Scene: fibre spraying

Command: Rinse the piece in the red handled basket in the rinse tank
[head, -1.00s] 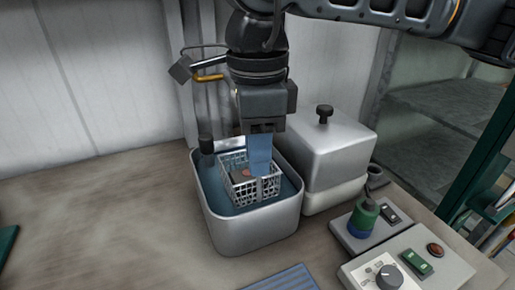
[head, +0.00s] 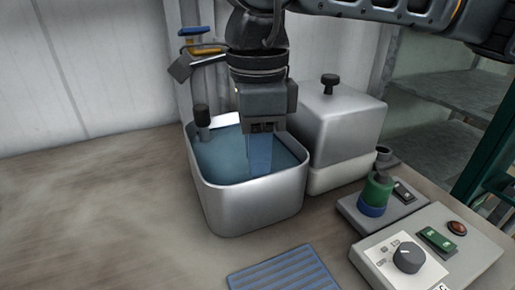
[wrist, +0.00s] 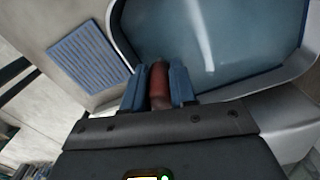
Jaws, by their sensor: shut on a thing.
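The steel rinse tank (head: 250,207) stands on the bench, filled with blue water (head: 218,158). My gripper (head: 260,168) points straight down into the tank, its blue fingers reaching the water. In the wrist view my gripper (wrist: 160,88) is shut on the red handle (wrist: 159,84) of the basket. The basket's wire body and the piece do not show in either view now; the water hides them.
A lidded steel box (head: 340,130) with a black knob stands close at the right of the tank. A blue ribbed mat (head: 285,270) lies in front. A control box (head: 430,250) and a green and blue bottle (head: 376,194) are at the right. The bench at left is clear.

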